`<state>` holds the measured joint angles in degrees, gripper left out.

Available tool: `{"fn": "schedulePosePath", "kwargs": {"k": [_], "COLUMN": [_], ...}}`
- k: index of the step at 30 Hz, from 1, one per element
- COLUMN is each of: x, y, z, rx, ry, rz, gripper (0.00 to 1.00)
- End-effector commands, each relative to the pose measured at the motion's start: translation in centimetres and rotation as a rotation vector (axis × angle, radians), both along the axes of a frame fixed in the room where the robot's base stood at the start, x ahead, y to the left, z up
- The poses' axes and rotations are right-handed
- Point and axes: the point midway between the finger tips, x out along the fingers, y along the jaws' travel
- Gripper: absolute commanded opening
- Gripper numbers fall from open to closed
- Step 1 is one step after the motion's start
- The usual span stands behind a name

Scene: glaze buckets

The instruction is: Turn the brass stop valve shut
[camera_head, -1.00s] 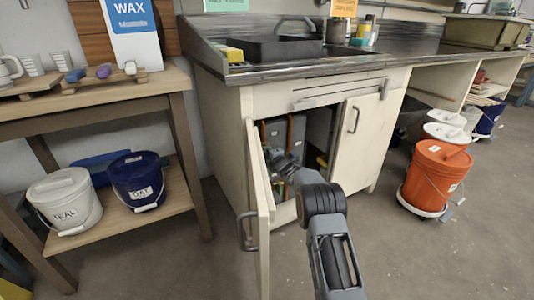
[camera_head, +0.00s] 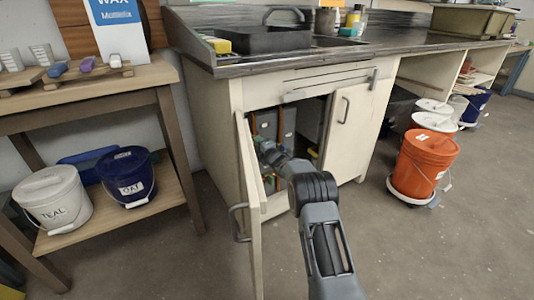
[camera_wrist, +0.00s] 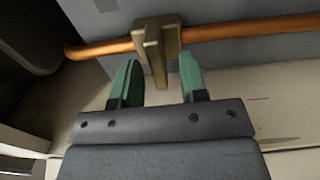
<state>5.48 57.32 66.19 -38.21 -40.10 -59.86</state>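The brass stop valve (camera_wrist: 151,46) sits on a copper pipe (camera_wrist: 240,32) in the wrist view. Its flat handle points down towards my gripper. My gripper (camera_wrist: 159,62) is open, with one green finger on each side of the handle. Gaps show between the fingers and the handle, so it is not clamped. In the head view my gripper (camera_head: 268,150) is inside the open sink cabinet (camera_head: 360,130), at its left side. The valve is not clearly visible there.
The open cabinet door (camera_head: 250,205) stands just left of my arm; the right door (camera_head: 345,125) looks closed. Grey containers (camera_head: 289,123) stand inside the cabinet. Labelled buckets (camera_head: 57,200) sit on a shelf at left, and an orange bucket (camera_head: 424,165) stands at right.

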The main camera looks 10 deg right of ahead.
Motion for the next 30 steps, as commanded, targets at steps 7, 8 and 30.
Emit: {"fn": "schedulePosePath", "kwargs": {"k": [7,8,30], "x": [-3.3,-3.8,-12.4], "y": [-1.1,-1.3,-4.0], "z": [0.4,0.4,0.1], "rx": [0.001,0.001,0.0], "ry": [0.001,0.002,-0.001], "rz": [-0.002,-0.002,-0.001], "gripper": [0.39,0.39,0.39]}}
